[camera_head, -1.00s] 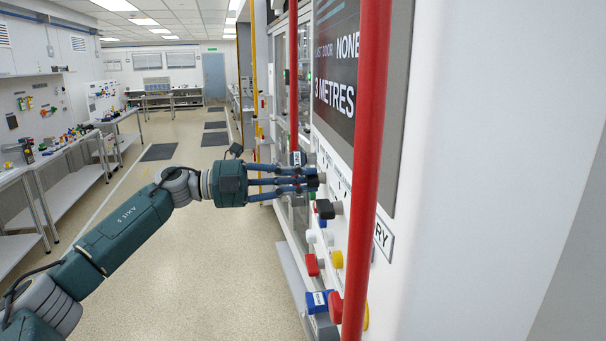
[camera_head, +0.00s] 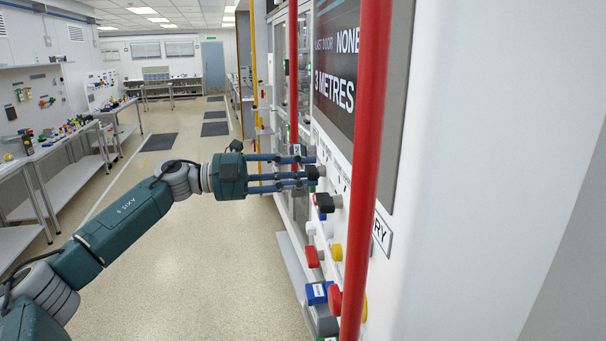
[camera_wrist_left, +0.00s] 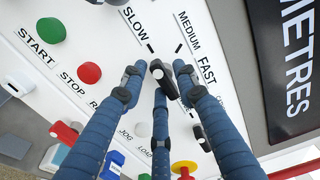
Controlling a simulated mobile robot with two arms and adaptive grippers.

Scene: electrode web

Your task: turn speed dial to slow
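The speed dial (camera_wrist_left: 166,84) is a black knob on a white panel, in the left wrist view below the labels SLOW (camera_wrist_left: 134,24), MEDIUM and FAST. My left gripper (camera_wrist_left: 158,76) has its blue fingers spread around the dial, with dark fingertips close to the panel. The fingertips stand apart, and the left one looks clear of the knob. Contact of the other fingers is hard to tell. In the head view the left gripper (camera_head: 306,172) reaches the panel from the left, its fingertips at the dial (camera_head: 313,172). The dial's pointing direction is partly hidden. My right gripper is not in view.
A green START button (camera_wrist_left: 51,30) and red STOP button (camera_wrist_left: 90,72) sit beside the dial. More knobs, including a red one (camera_head: 313,257), lie lower on the panel. A red vertical rail (camera_head: 367,150) stands in front of the panel. The aisle floor (camera_head: 200,260) is clear.

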